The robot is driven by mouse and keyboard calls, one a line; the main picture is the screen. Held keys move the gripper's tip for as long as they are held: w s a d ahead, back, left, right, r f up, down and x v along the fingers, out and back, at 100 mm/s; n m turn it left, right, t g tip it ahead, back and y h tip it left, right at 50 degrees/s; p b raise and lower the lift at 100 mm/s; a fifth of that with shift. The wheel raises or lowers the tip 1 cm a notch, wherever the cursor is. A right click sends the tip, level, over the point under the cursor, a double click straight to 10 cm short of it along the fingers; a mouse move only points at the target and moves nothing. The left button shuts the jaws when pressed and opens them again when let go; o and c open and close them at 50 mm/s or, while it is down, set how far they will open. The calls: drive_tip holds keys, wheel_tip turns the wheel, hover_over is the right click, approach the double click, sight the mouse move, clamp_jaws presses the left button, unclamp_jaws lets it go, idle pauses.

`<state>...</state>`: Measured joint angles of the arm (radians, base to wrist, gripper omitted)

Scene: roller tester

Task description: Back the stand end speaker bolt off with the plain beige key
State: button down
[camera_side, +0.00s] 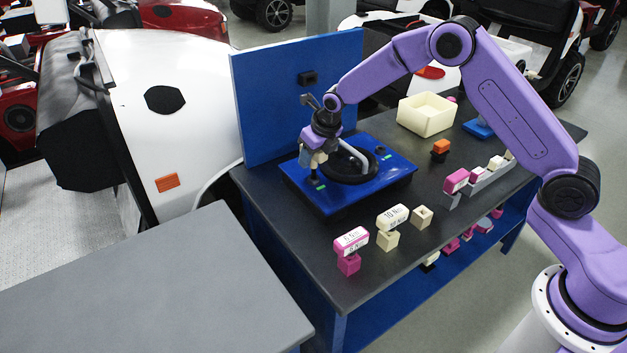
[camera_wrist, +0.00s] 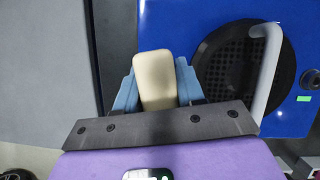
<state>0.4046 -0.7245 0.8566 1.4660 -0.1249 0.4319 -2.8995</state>
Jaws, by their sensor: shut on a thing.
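My gripper (camera_side: 312,158) is shut on the plain beige key (camera_side: 319,157), above the left part of the blue tester plate (camera_side: 325,199). In the wrist view, the key (camera_wrist: 154,78) sits between the two blue-grey fingers of my gripper (camera_wrist: 157,84), its plain top facing the camera. A black bolt (camera_side: 313,179) stands just below the key, by a green mark; I cannot tell whether they touch. The round black speaker (camera_side: 343,173) lies to the right, with a grey bar over it. Another black bolt (camera_side: 381,150) is on the plate's far right side.
A pink labelled key (camera_side: 351,241) and a beige labelled key (camera_side: 392,216) stand on holders at the front. A cream bin (camera_side: 426,115) stands behind. A blue upright panel (camera_side: 290,95) closes the back left.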

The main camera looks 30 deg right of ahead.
drive_tip(key=shift+n, duration=0.3)
idle(0.4)
drive_tip(key=shift+r, duration=0.2)
drive_tip(key=shift+r, duration=0.4)
drive_tip(key=shift+r, duration=0.95)
drive_tip(key=shift+r, duration=1.95)
drive_tip(key=shift+m, duration=0.5)
drive_tip(key=shift+m+h, duration=0.4)
drive_tip(key=shift+m, duration=0.4)
